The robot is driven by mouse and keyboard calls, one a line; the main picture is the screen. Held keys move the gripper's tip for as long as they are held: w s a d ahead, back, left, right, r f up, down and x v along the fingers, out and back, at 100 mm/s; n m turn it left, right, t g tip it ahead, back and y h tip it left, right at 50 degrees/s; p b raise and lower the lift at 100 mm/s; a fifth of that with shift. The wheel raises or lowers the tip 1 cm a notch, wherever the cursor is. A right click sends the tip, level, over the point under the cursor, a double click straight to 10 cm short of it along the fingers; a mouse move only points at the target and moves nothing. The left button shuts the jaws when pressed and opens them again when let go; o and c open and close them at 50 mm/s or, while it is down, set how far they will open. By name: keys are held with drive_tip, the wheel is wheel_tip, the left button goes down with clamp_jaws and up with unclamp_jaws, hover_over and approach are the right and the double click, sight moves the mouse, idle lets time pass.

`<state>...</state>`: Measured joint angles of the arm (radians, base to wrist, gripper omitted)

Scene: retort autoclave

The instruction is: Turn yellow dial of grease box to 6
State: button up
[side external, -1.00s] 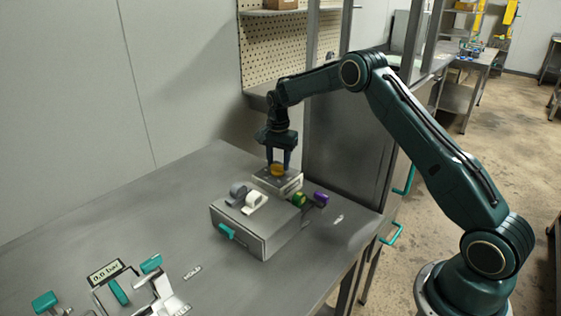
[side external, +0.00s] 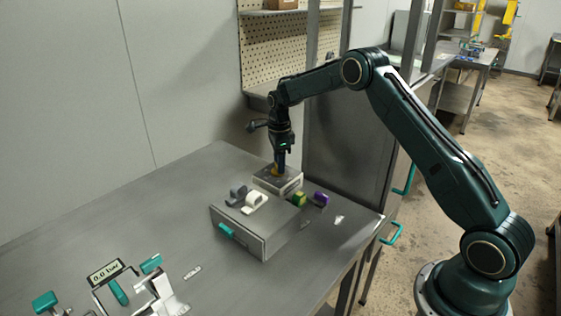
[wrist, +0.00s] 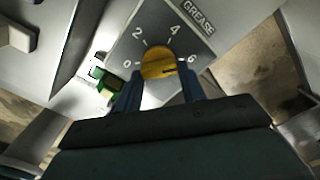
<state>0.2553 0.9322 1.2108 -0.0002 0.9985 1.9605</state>
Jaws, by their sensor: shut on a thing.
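The grease box (side external: 277,180) is a small pale box at the back of the metal table. Its face (wrist: 150,33) shows 0, 2, 4, 6 and the word GREASE in the wrist view. The round yellow dial (wrist: 158,62) sits in the middle of that face, its dark pointer mark aimed near the 6. The dial also shows in the side view (side external: 275,171), partly hidden by a finger. My gripper (wrist: 158,77) points down from above, its two blue fingers shut on the dial's sides.
A larger grey box (side external: 262,230) with a teal handle stands just in front, with grey and white pieces on top. Green (side external: 299,199) and purple (side external: 321,199) knobs are beside it. A pressure display (side external: 105,272) reading 0.0 bar is at the front left.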

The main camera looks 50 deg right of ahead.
drive_tip(key=shift+r+m, duration=0.1)
drive_tip(key=shift+m, duration=0.7)
drive_tip(key=o, duration=1)
wheel_tip(320, 180, up, 14)
drive_tip(key=shift+f, duration=0.15)
